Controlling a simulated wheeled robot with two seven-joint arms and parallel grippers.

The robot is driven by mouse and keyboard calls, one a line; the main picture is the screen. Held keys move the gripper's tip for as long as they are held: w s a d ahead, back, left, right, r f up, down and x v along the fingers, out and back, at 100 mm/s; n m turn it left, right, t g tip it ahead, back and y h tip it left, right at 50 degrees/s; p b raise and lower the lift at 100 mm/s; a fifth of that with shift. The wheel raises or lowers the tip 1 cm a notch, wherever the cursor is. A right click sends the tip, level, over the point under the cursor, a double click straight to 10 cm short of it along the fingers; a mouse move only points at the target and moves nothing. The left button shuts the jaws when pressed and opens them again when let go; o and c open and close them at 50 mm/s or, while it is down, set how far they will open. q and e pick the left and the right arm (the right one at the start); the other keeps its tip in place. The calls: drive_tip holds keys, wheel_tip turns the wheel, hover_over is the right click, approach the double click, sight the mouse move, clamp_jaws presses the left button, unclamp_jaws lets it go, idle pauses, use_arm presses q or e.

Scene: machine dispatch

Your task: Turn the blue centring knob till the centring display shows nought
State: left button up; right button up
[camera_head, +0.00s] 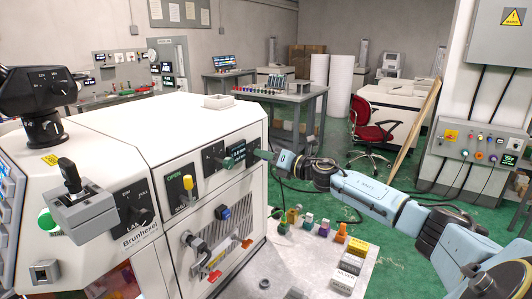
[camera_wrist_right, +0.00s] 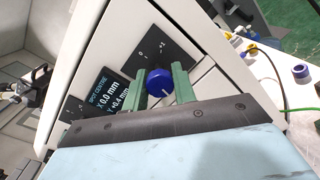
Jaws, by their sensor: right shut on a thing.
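In the right wrist view, the green fingers of my right gripper (camera_wrist_right: 161,86) are shut on the knob, one on each side. A white pointer line shows on the knob's face. The centring display (camera_wrist_right: 108,94) reads "SPOT CENTRE", X 0.0 mm and Y +0.4 mm. In the head view my right gripper (camera_head: 263,155) reaches the panel from the right and hides the knob. The display (camera_head: 236,151) is small there. My left gripper is not in view.
The white machine (camera_head: 150,140) also carries a yellow-topped lever (camera_head: 187,183), another blue knob (camera_head: 223,211) and a red-tipped handle (camera_head: 214,276). A low table (camera_head: 325,260) with several coloured items stands below my right arm. A red chair (camera_head: 375,130) is behind.

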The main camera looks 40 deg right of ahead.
drive_tip(key=m+p, duration=0.3)
drive_tip(key=shift+r+m, duration=0.1)
drive_tip(key=shift+m, duration=0.2)
drive_tip(key=shift+m+p, duration=0.45)
drive_tip(key=shift+m, duration=0.25)
drive_tip(key=o, duration=1)
drive_tip(key=shift+d, duration=0.1)
drive_tip(key=shift+c, duration=0.2)
drive_tip(key=shift+s, duration=0.15)
